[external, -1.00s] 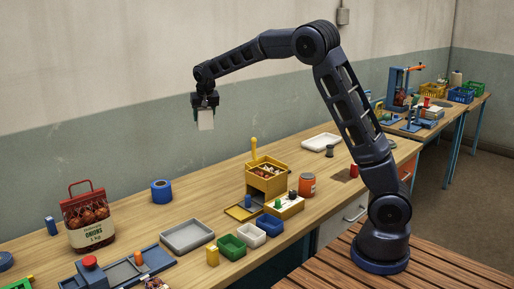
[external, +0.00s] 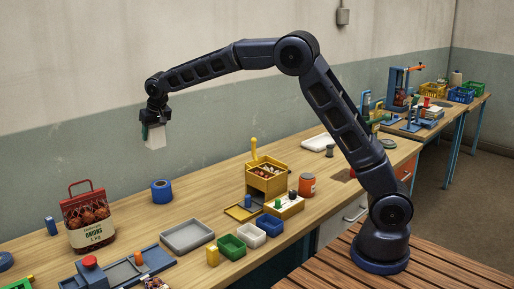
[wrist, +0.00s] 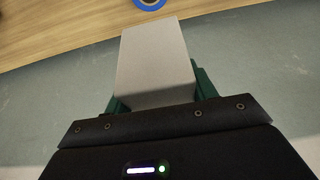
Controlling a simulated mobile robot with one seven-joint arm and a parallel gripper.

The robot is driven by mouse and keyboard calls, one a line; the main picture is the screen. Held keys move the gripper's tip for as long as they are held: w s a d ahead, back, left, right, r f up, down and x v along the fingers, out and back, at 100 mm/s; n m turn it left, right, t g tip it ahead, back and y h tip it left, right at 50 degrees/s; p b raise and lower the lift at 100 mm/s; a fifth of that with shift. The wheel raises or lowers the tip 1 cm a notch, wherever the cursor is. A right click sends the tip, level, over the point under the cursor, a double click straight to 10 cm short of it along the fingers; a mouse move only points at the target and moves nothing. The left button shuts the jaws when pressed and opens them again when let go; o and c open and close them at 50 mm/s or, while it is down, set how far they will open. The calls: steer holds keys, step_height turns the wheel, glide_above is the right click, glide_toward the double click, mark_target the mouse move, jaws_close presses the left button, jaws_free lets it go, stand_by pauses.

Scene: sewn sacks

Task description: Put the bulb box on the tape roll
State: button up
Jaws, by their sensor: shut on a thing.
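The bulb box (external: 155,137) is a small pale grey-white box. My gripper (external: 154,126) is shut on it and holds it high above the bench, with the box hanging below. In the wrist view the box (wrist: 155,65) sits between the green fingers of my gripper (wrist: 155,98). The tape roll (external: 161,191) is a blue ring lying flat on the bench, below the box in the external view and apart from it. In the wrist view the tape roll (wrist: 150,4) shows partly at the top edge, beyond the box.
A red net sack of onions (external: 88,217) stands left of the tape roll. A grey tray (external: 187,235) lies in front of it. A yellow box on a stand (external: 267,178) is to the right. The bench around the tape roll is clear.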

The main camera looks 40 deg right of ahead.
step_height(320, 180, down, 16)
steer(key=shift+r, duration=0.1)
stand_by(0.5)
steer(key=o, duration=1)
